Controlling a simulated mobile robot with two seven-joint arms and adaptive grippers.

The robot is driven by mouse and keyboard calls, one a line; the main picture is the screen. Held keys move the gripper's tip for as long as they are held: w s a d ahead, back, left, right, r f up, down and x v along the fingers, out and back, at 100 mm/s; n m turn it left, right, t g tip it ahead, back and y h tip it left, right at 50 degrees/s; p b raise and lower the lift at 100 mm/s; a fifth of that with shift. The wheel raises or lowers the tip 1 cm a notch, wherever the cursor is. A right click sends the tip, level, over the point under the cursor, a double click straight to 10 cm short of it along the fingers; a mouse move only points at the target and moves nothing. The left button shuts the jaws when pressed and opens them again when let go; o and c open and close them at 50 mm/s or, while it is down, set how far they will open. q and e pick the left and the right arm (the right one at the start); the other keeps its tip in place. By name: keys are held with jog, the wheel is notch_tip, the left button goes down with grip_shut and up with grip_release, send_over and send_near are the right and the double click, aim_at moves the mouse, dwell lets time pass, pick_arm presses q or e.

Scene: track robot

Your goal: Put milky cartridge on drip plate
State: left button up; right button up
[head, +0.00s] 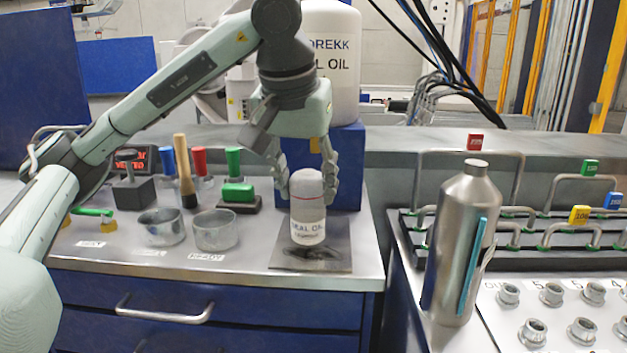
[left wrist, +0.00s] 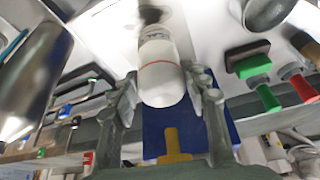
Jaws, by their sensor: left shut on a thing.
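The milky cartridge (head: 307,207) is a whitish upright cylinder with a domed top, a thin red line and a printed label. It is over the drip plate (head: 335,258), a flat grey square with a dark patch, at the counter's front right. I cannot tell whether its base touches the plate. My left gripper (head: 304,183) comes down from above and is shut on the cartridge's upper part. The left wrist view shows the cartridge (left wrist: 161,62) between the two fingers of the left gripper (left wrist: 165,92). My right gripper is not in view.
Two metal cups (head: 215,231) stand left of the plate. Behind them are a green-handled brush (head: 238,194) and several coloured-handled tools. A blue block (head: 350,165) bears a large white container (head: 333,60) behind the gripper. A steel bottle (head: 462,240) stands right, across a gap.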

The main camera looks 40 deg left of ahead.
pick_arm(q)
jog(key=w, duration=0.1)
jog(key=w+a, duration=0.1)
jog(key=w, duration=0.2)
jog(key=shift+a, duration=0.25)
jog(key=shift+w+f, duration=0.1)
jog(key=shift+f, duration=0.25)
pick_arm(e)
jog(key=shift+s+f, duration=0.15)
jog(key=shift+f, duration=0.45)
pick_arm(q)
jog(key=shift+f, duration=0.1)
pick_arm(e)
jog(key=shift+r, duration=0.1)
